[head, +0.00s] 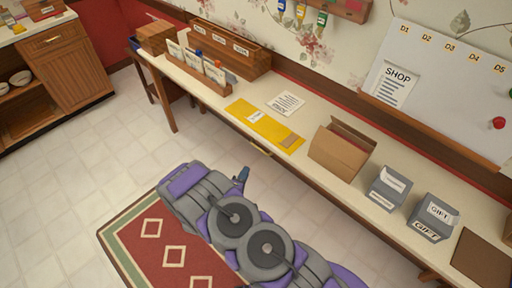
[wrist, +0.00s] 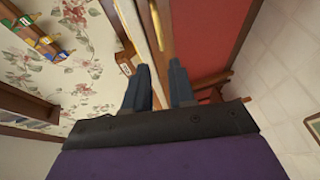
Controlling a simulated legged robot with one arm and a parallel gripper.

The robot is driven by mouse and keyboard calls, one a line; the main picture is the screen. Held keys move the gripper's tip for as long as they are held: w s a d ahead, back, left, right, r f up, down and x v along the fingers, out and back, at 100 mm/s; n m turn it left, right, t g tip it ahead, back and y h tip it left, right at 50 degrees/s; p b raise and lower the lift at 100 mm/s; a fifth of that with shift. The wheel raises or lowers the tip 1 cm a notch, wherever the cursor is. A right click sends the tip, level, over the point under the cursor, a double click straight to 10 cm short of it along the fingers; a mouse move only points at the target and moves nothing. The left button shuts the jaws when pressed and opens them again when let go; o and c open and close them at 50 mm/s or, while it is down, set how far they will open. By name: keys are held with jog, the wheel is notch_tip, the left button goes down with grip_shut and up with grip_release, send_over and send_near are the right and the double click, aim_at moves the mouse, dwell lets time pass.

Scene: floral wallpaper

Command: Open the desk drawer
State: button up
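The long desk (head: 215,98) has a pale top and wooden front and runs along the wall. A small brass drawer handle (head: 260,150) shows on its front edge, below the yellow envelope. The drawer looks shut. In the wrist view the brass handle (wrist: 163,28) lies ahead of the fingers, beside the desk edge. My gripper (head: 242,174) is just in front of the desk, short of the handle. In the wrist view my gripper (wrist: 161,72) has its two fingers apart with nothing between them.
A yellow envelope (head: 262,124), paper sheet (head: 286,103), open cardboard box (head: 340,149) and grey gift boxes (head: 388,188) stand on the desk. File racks (head: 228,48) are at its left end. A red rug (head: 150,235) lies below my arm. Tiled floor is clear at left.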

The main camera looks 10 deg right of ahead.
aim_at(259, 148)
jog(key=b+x, duration=0.4)
jog(key=x, duration=1.3)
jog(key=shift+s, duration=0.1)
jog(key=shift+a, duration=0.1)
jog(key=shift+f, duration=0.1)
grip_shut()
